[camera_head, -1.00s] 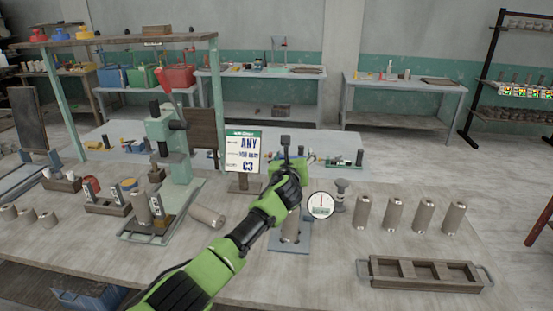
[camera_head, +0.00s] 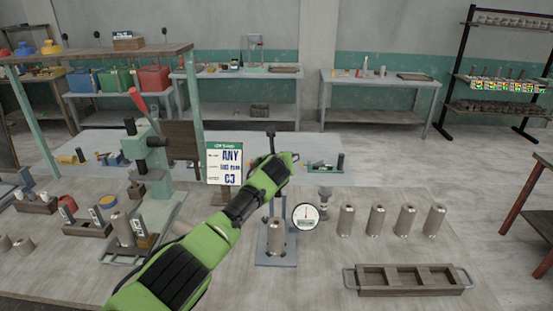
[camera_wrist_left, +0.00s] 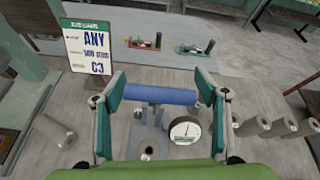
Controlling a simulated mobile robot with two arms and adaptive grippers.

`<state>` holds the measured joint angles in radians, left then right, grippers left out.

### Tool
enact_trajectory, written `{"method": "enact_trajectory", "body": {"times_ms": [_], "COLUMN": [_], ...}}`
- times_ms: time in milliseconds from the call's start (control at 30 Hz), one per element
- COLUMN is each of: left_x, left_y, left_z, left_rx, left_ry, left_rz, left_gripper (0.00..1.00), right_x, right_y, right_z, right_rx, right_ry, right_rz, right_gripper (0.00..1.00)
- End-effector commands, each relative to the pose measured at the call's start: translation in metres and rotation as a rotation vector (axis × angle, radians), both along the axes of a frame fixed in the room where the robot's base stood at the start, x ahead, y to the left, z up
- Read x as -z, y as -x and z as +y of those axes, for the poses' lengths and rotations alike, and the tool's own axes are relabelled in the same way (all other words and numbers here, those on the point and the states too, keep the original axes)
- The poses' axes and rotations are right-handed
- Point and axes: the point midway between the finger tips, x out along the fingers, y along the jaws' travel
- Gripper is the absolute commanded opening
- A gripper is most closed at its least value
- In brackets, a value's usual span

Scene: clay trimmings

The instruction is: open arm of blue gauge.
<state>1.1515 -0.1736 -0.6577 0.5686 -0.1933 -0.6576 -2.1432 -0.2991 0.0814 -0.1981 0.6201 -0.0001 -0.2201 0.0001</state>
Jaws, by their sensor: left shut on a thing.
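The gauge stands on the bench with a grey base plate (camera_head: 276,258), a round white dial (camera_head: 306,216) and a column behind. A grey-brown cylinder (camera_head: 276,238) stands upright on the plate. In the left wrist view the blue arm (camera_wrist_left: 160,95) of the gauge lies crosswise between my fingers, with the dial (camera_wrist_left: 185,130) and the hollow cylinder top (camera_wrist_left: 149,150) below it. My left gripper (camera_wrist_left: 161,90) is shut on this blue arm, above the cylinder. In the head view my left gripper (camera_head: 282,165) hides most of the blue arm. My right gripper is out of view.
Several cylinders (camera_head: 376,220) stand in a row to the right. An empty wooden tray (camera_head: 410,291) lies at the front right. A sign (camera_head: 224,163) and a green press with a red lever (camera_head: 150,155) stand to the left.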

Motion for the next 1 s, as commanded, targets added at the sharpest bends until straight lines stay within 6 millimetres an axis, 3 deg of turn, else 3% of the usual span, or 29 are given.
{"method": "enact_trajectory", "body": {"times_ms": [67, 100, 167, 667, 1000], "left_x": [0.007, 0.007, 0.006, 0.001, -0.008], "left_y": [0.001, 0.001, 0.001, 0.003, 0.025], "left_z": [0.001, 0.001, 0.001, 0.001, 0.001], "left_rx": [-0.002, -0.003, -0.002, -0.001, 0.001], "left_ry": [-0.008, -0.007, -0.007, 0.000, -0.001], "left_rz": [0.010, 0.010, 0.010, 0.001, 0.003], "left_gripper": [0.28, 0.74, 0.84, 0.84, 0.84], "right_x": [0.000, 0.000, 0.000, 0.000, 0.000], "right_y": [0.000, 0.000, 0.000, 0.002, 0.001], "right_z": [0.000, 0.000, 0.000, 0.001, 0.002], "right_rx": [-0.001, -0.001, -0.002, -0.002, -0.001], "right_ry": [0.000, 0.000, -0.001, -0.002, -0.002], "right_rz": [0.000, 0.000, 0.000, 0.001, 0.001], "right_gripper": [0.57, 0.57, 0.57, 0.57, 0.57]}}
